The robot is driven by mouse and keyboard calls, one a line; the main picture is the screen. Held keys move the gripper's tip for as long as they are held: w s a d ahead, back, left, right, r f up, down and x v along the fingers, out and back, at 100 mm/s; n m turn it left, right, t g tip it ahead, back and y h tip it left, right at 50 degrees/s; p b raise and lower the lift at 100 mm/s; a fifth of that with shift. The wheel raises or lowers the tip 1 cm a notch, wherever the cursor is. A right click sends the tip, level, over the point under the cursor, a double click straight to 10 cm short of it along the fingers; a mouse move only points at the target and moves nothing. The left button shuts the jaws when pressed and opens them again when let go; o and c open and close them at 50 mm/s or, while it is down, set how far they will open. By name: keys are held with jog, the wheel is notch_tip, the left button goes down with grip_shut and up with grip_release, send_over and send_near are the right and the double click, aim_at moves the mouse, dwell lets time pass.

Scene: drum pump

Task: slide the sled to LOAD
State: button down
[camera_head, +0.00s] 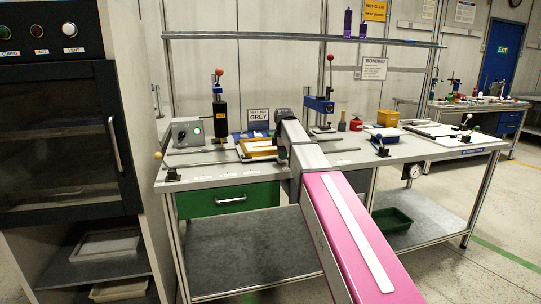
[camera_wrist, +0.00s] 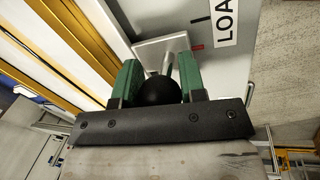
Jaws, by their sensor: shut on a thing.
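In the wrist view, my gripper (camera_wrist: 159,68) has its two green fingers closed on either side of a round black knob (camera_wrist: 160,91). A thin metal stem runs from the knob to a light grey plate (camera_wrist: 150,50), which appears to be the sled. A white label with partly cut-off lettering "LOA" (camera_wrist: 226,22) lies on the grey surface to the right of the plate, beside a small red mark (camera_wrist: 197,47) and a short black line. In the head view, my arm hides the gripper, the knob and the sled.
A yellow-edged frame (camera_wrist: 75,45) runs close along the left in the wrist view. In the head view, the bench (camera_head: 225,177) carries a wooden-framed tray (camera_head: 247,155), a black press with a red ball (camera_head: 219,105) and a blue press (camera_head: 318,104). A dark oven cabinet (camera_head: 55,140) stands left.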

jog(key=shift+w+d, duration=0.2)
jog(key=shift+d, duration=0.7)
jog(key=c, duration=0.7)
grip_release()
jog(key=r, duration=0.3)
jog(key=s+r, duration=0.1)
jog(key=r, duration=0.3)
jog(key=s+r, duration=0.1)
jog(key=r, duration=0.2)
jog(key=shift+r, duration=0.35)
